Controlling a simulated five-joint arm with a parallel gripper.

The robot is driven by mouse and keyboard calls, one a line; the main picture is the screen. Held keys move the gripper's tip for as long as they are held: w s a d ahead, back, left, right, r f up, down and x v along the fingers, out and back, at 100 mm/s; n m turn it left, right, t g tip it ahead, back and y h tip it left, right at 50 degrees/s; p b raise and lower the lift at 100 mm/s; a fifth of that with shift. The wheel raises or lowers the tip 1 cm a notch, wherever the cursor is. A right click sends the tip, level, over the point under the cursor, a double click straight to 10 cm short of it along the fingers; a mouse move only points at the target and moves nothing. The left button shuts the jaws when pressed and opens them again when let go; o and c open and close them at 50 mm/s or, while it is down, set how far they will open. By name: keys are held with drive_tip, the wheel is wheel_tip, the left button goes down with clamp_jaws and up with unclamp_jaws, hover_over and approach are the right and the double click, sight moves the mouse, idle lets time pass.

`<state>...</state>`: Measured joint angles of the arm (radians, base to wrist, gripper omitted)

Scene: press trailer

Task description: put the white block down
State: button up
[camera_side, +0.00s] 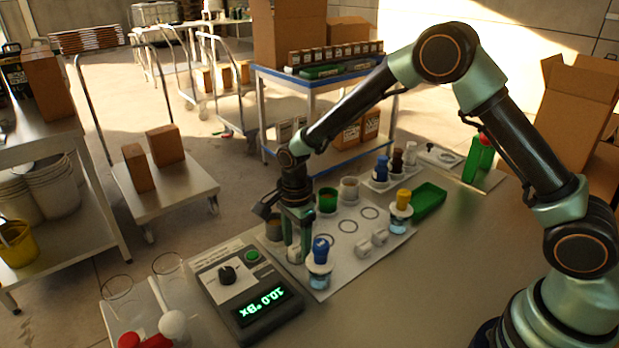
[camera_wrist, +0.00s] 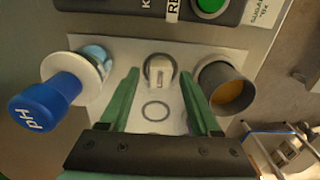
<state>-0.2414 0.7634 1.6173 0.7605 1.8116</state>
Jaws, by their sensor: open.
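The white block (camera_wrist: 160,72) stands on a ringed spot of the white sheet (camera_wrist: 155,130), between my gripper's fingertips. A gap shows on both sides of it in the wrist view. My gripper (camera_wrist: 159,84) is open, its two green fingers pointing down around the block without visible contact. In the side view my gripper (camera_side: 299,244) is low over the sheet's left part, and the block (camera_side: 294,256) is partly hidden by the fingers.
A blue-capped pH bottle (camera_wrist: 45,102) is left of the fingers, and a cup with orange contents (camera_wrist: 226,90) is right. The meter (camera_side: 245,290) is close by.

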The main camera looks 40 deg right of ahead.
sight(297, 247)
wheel_tip(297, 247, up, 12)
drive_tip(key=s+d+r+n+t, duration=0.3)
drive_tip(key=s+d+r+n, duration=0.3)
drive_tip(key=r+n, duration=0.3)
drive_tip(key=s+d+r+n+t, duration=0.2)
drive_tip(key=s+d+n, duration=0.3)
drive_tip(key=s+n, duration=0.4)
drive_tip(key=shift+s+t, duration=0.3)
drive_tip(key=shift+s, duration=0.35)
drive_tip(key=shift+o, duration=0.6)
drive_tip(key=shift+r, duration=0.2)
